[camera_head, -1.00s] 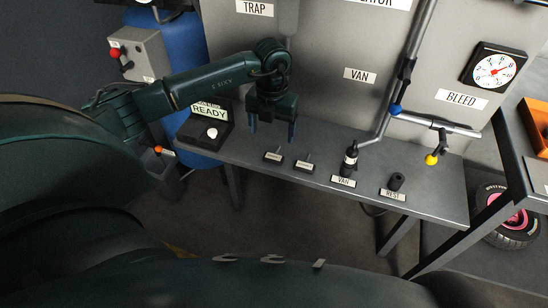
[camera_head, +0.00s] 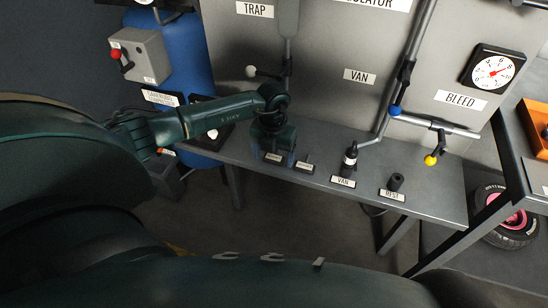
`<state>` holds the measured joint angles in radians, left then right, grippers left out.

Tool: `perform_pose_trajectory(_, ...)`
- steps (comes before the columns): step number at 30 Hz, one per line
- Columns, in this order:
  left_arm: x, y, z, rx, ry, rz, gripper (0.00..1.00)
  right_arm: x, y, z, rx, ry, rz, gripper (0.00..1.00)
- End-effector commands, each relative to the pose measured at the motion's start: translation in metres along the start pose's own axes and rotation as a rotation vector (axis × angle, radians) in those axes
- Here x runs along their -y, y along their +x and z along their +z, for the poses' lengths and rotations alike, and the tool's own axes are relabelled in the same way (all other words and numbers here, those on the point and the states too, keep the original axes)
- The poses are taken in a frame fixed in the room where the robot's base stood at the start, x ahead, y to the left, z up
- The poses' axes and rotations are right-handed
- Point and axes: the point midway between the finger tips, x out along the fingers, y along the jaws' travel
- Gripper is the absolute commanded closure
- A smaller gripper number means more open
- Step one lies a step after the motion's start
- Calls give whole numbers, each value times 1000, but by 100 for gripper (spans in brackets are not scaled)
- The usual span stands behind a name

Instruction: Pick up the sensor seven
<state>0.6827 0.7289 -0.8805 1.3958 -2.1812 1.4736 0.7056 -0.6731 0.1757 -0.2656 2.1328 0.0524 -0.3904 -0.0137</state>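Two small dark stands with white labels sit on the grey bench, a left one (camera_head: 273,158) and a right one (camera_head: 304,168). Their print is too small to read, so I cannot tell which is sensor seven. My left gripper (camera_head: 274,151) points down over the left stand, its fingers apart on either side of it. The gripper hides the top of that stand, and I see no grip on anything. My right gripper is not in view.
A black bottle-like piece (camera_head: 351,157) stands behind the VAN label, and a dark holder (camera_head: 397,181) behind the REST label. A black box (camera_head: 211,119) is partly behind my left arm.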

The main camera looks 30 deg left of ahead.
Motion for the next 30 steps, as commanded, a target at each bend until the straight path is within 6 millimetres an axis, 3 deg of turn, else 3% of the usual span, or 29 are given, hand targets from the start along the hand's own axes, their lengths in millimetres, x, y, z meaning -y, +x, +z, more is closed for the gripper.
perform_pose_trajectory(17,0,-1,0,0,0,0,68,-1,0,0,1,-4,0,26)
perform_pose_trajectory(25,0,-3,1,1,0,-1,70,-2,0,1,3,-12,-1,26)
perform_pose_trajectory(30,0,-26,2,5,1,0,70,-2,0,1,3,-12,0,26)
